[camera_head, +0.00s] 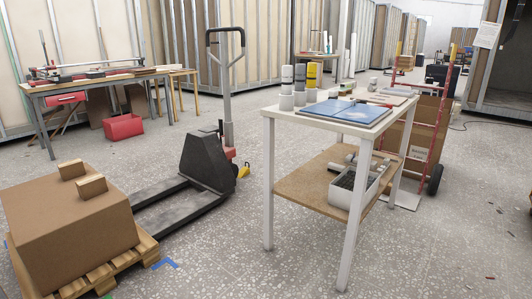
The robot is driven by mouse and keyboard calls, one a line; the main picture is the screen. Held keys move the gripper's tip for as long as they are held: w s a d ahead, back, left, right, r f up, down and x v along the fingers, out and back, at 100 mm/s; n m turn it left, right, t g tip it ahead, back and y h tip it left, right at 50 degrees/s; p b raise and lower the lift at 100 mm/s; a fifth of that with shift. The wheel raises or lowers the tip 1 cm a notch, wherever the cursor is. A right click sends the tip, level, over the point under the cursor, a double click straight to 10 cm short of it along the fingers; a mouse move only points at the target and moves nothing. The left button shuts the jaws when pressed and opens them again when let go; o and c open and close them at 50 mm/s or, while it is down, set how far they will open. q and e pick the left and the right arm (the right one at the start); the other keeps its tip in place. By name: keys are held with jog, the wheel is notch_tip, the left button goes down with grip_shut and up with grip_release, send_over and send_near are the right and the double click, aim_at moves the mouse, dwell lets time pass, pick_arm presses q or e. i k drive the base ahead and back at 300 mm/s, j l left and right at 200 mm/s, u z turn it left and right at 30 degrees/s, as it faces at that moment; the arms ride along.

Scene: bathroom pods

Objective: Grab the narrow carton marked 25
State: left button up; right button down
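No marking 25 is readable on anything in the head view. A large brown carton (68,225) sits on a wooden pallet (100,280) at the lower left; it looks wide rather than narrow. Two small brown blocks (91,187) lie on its top. More brown cartons (425,127) are stacked on a red hand truck (443,130) at the right, partly hidden behind the white table. I cannot tell whether any of these is the narrow carton. Neither of my grippers shows in this view.
A white two-level table (357,160) stands right of centre, with cans (313,75), a blue panel (345,111) and a grey crate (354,186) below. A black pallet jack (207,160) stands left of it. A workbench (95,80) is behind. Speckled floor (220,255) is clear in front.

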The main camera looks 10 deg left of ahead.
aim_at(91, 187)
jog(key=i+u, duration=0.45)
jog(key=i, duration=0.3)
jog(key=i+l+u, duration=0.15)
jog(key=i+u, duration=0.3)
jog(key=i, duration=0.3)
jog(key=i+j+u, duration=0.25)
jog(key=i, duration=0.5)
jog(key=i+l+u, duration=0.15)
jog(key=i+u, duration=0.15)
jog(key=i, duration=0.45)
jog(key=i+z, duration=0.15)
jog(key=z, duration=9.1)
